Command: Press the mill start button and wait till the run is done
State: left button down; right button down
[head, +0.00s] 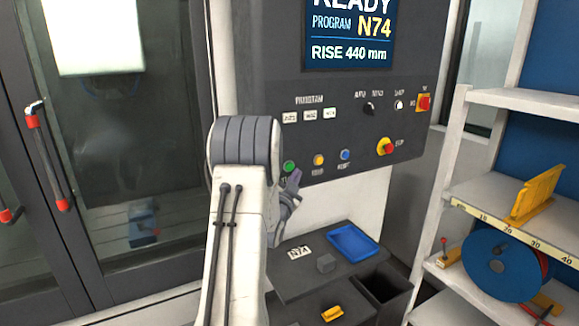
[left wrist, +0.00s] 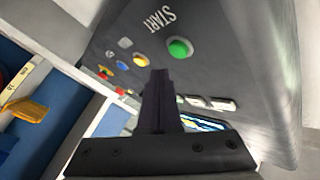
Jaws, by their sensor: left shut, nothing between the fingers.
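The green start button (head: 289,167) is on the lower left of the dark control panel (head: 340,130), left of a yellow and a blue button. In the left wrist view the same green button (left wrist: 180,48) shows beside the word START. My left gripper (head: 294,182) is shut and empty, just below and right of the green button in the head view. In the left wrist view its fingertips (left wrist: 160,75) are below and left of the button, with a visible gap in the picture. The screen (head: 350,32) reads READY, program N74, RISE 440 mm. My right gripper is not in view.
A red stop button (head: 387,147) on a yellow base is to the right on the panel. Below are a blue tray (head: 352,242), an N74 card (head: 299,252) and a dark bin (head: 385,288). Shelves (head: 500,200) stand at right; the mill's glass doors (head: 110,150) are at left.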

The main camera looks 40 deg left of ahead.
aim_at(289, 167)
pick_arm(q)
jog(key=shift+w+a, duration=0.25)
jog(key=shift+a, duration=0.4)
dwell(1.6)
jog(key=shift+w+a+b, duration=0.15)
jog(key=shift+a+b, duration=0.25)
jog(key=shift+b, duration=0.1)
